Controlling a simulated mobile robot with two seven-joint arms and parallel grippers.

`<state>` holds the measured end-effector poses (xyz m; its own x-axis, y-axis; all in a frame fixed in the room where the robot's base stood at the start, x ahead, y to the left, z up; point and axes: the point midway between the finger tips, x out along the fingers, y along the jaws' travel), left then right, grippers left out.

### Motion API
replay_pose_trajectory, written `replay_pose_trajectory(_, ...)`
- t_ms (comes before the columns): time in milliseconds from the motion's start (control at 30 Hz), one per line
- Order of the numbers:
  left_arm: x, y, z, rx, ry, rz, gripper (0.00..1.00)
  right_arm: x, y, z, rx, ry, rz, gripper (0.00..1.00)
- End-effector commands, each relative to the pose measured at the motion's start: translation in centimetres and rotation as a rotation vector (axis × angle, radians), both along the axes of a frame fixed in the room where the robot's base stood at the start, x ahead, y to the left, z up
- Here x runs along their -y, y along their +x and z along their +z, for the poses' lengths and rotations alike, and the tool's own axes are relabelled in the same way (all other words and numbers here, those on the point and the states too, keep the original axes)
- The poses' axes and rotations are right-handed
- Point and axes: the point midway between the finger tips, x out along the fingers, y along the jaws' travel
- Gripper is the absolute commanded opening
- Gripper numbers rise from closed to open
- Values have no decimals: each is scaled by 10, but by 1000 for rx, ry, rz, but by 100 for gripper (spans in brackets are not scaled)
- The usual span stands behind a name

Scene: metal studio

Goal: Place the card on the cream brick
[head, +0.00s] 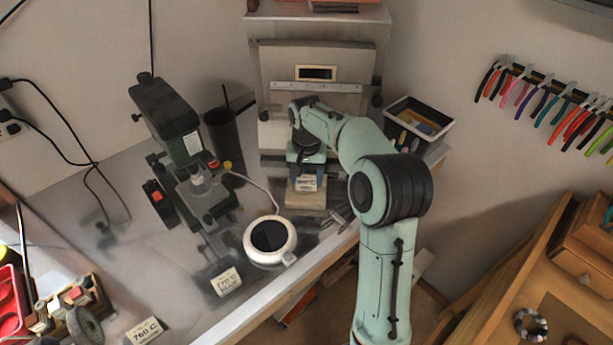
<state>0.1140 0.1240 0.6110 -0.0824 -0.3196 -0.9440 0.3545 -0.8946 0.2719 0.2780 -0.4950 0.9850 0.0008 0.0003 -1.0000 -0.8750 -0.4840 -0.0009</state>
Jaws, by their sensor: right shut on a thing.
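My right gripper (307,173) points down over the cream brick (305,201) near the back of the metal bench. It is shut on a small white card (307,184) with dark print, which shows between the fingers. The card is at the top of the brick in the picture; I cannot tell whether it touches the brick. The gripper and wrist hide part of both. Two similar printed cards lie on the bench, one marked 770 C (226,281) and one marked 760 C (143,331). My left gripper is not in view.
A white round device with a dark top (270,239) and a microscope-like stand (190,160) are left of the brick. A metal box (315,62) stands behind, a black bin (437,110) to the right. The bench's front edge is close by.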

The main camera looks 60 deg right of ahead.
Motion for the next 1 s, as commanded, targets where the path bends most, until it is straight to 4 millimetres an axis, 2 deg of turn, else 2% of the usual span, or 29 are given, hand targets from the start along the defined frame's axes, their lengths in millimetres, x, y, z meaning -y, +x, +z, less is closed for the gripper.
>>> replay_pose_trajectory(167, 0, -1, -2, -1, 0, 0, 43, 0, 0, -4, 0, 1, 0, 32)
replay_pose_trajectory(200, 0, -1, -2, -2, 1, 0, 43, 0, 0, -4, 0, 0, 0, 63)
replay_pose_trajectory(267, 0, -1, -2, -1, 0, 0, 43, 0, 0, -4, 0, 0, -1, 83)
replay_pose_trajectory(300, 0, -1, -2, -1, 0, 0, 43, 0, 0, -4, 0, 0, 0, 86)
replay_pose_trajectory(567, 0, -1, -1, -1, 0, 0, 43, 0, 0, -3, 0, 0, 0, 86)
replay_pose_trajectory(667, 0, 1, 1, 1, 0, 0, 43, 0, 1, 4, 2, -1, 0, 86)
replay_pose_trajectory(767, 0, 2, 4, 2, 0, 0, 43, 0, 1, 17, 2, -2, 0, 86)
replay_pose_trajectory(1000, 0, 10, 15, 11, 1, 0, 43, 0, 1, 71, 5, -2, 0, 86)
